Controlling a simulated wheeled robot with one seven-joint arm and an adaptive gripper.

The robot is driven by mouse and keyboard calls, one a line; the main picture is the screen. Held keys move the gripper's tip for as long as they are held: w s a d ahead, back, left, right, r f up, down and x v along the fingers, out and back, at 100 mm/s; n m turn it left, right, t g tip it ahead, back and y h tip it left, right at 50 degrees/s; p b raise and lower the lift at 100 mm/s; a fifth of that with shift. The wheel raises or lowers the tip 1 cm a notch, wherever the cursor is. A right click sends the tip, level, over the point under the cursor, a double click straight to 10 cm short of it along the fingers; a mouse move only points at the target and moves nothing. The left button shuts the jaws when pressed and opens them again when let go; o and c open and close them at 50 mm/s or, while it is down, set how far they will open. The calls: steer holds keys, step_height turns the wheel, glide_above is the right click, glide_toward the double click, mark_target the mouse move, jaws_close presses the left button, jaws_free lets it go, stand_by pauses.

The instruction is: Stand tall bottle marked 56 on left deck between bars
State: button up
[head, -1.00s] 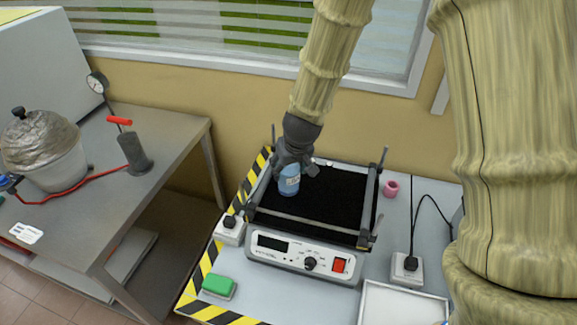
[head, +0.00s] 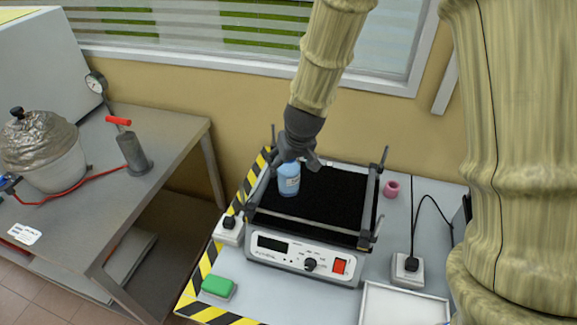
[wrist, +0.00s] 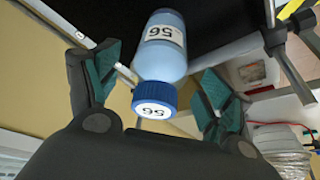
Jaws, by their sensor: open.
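The tall bottle marked 56 (head: 289,180) is blue and stands upright on the left part of the black shaker deck (head: 335,195), between the bars. In the wrist view the bottle (wrist: 162,55) shows its 56 label and its blue cap, also marked 56. My gripper (head: 298,160) is just above and behind the bottle in the head view. In the wrist view my gripper (wrist: 150,88) is open, with a finger on each side of the bottle and visible gaps to both.
Clamp bars and upright posts (head: 376,190) frame the deck. The shaker's control panel (head: 305,260) faces front. A pink ring-like object (head: 391,188) lies right of the deck, a green block (head: 218,286) at front left. A white tray (head: 405,304) sits at front right.

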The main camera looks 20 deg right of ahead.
steer(key=v, duration=0.9)
steer(key=shift+r+b, duration=0.15)
steer(key=shift+b, duration=0.3)
